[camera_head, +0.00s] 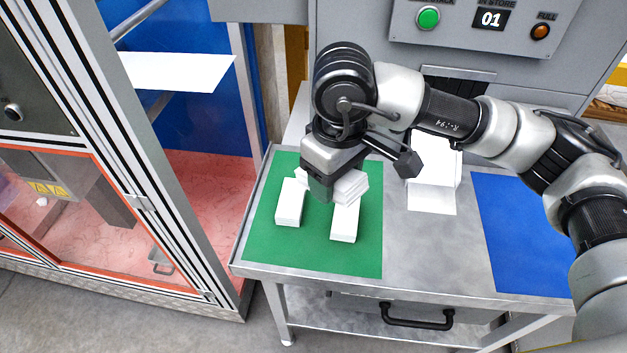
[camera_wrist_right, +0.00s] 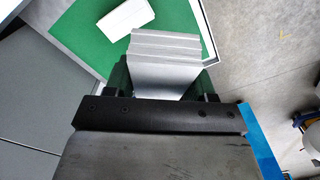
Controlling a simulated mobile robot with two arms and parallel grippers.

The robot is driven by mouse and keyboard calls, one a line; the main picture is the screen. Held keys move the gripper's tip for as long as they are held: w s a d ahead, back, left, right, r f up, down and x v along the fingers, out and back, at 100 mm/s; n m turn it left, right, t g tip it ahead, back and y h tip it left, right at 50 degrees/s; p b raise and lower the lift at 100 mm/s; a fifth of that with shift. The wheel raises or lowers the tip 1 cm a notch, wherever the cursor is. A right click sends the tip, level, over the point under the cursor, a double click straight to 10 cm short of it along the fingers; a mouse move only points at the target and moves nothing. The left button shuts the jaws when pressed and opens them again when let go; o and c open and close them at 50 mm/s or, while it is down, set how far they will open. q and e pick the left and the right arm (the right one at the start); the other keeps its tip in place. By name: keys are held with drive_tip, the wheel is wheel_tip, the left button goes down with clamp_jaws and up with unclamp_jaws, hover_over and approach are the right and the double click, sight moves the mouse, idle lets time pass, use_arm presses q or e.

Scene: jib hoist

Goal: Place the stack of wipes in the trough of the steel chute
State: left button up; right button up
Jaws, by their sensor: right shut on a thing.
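My right gripper (camera_head: 327,188) is shut on a stack of white wipes (camera_head: 352,187) and holds it over the green mat (camera_head: 264,236). The held stack also shows in the right wrist view (camera_wrist_right: 165,65), between the two fingers (camera_wrist_right: 162,84). Two other white stacks are on the mat, a left one (camera_head: 290,203) and a right one (camera_head: 345,221) just below the held stack in the picture. A pale, bright trough-like piece (camera_head: 432,198) stands right of the mat, partly hidden by my arm; I cannot tell surely that it is the steel chute. My left gripper is out of view.
The steel table (camera_head: 430,245) has bare room between the green mat and a blue mat (camera_head: 520,235). A grey cabinet with a green button (camera_head: 428,18) stands behind. A framed enclosure with a white panel (camera_head: 180,71) stands at left.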

sight(360, 180)
drive_tip(key=s+d+r+m, duration=0.2)
drive_tip(key=r, duration=0.1)
drive_tip(key=shift+d+r+m, duration=0.25)
drive_tip(key=shift+d+m, duration=0.15)
drive_tip(key=shift+s+d+r+m, duration=0.15)
drive_tip(key=shift+s+r+m, duration=0.05)
drive_tip(key=shift+r+m, duration=0.15)
drive_tip(key=w+a+m, duration=0.5)
drive_tip(key=w+a, duration=0.3)
drive_tip(key=a, duration=0.2)
drive_tip(key=s+d+f, duration=0.3)
drive_tip(key=d+f, duration=0.2)
drive_tip(key=d, duration=0.5)
drive_tip(key=s+d+f, duration=0.3)
drive_tip(key=d+f, duration=0.2)
drive_tip(key=d, duration=0.4)
drive_tip(key=w+d+n, duration=0.3)
drive_tip(key=d+n, duration=1.9)
drive_tip(key=n, duration=1.2)
drive_tip(key=shift+w+d+r, duration=0.15)
drive_tip(key=shift+r, duration=0.05)
